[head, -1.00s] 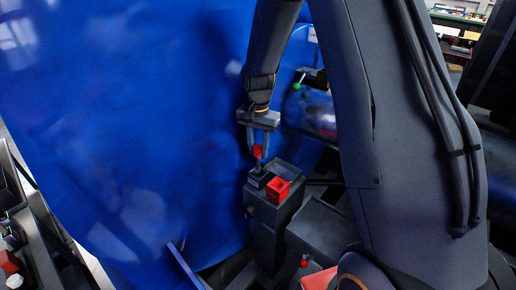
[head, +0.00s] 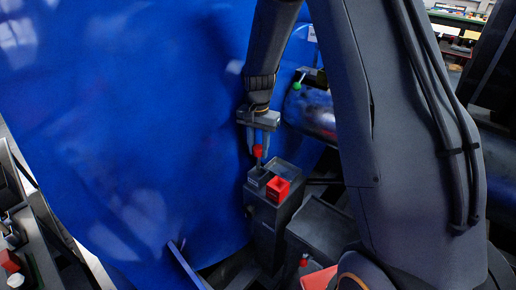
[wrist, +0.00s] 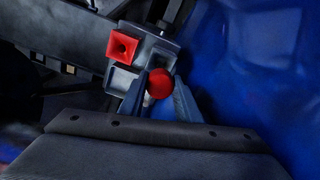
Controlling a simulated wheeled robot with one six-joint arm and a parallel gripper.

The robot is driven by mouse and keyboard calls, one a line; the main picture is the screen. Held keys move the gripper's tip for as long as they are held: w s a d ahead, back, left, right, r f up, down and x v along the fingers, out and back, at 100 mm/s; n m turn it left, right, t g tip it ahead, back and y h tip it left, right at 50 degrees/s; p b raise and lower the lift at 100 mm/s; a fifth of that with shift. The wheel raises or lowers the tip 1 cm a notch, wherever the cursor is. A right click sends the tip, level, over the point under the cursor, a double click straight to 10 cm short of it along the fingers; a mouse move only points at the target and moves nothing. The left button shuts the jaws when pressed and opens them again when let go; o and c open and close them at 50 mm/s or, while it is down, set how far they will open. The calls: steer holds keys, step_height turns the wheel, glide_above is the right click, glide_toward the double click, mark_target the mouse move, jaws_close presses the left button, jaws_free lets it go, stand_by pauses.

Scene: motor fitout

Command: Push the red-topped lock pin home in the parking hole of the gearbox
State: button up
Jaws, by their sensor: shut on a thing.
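The lock pin has a round red top (head: 257,150) and a thin shaft below it. My gripper (head: 258,146) points down and is shut on the red top, which also shows between the fingers in the wrist view (wrist: 159,83). The pin stands upright over the small grey block (head: 258,177) on top of a dark grey box (head: 267,218). The shaft's lower end meets or sits in that block; how deep I cannot tell. Beside it is a red square socket (head: 278,188) with a hole, seen from above in the wrist view (wrist: 122,46). I cannot tell which hole is the parking hole.
A large glossy blue surface (head: 130,130) rises close on the left. A dark cylinder (head: 318,118) and a green-knobbed lever (head: 297,86) are behind right. Another red knob (head: 304,260) stands low in front. A shallow grey recess (head: 286,168) lies behind the red socket.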

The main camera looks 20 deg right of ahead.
mark_target(258, 156)
steer(key=shift+f+b, duration=0.75)
steer(key=shift+f, duration=1.05)
steer(key=shift+r, duration=0.15)
steer(key=shift+r+p, duration=1.15)
steer(key=shift+r, duration=0.3)
steer(key=shift+p, duration=0.35)
stand_by(0.8)
steer(key=shift+f+b, duration=0.8)
steer(key=shift+f, duration=0.8)
steer(key=o, duration=1.2)
steer(key=shift+o, duration=0.2)
steer(key=shift+r, duration=0.1)
steer(key=shift+r+b, duration=1)
steer(key=shift+r, duration=2.85)
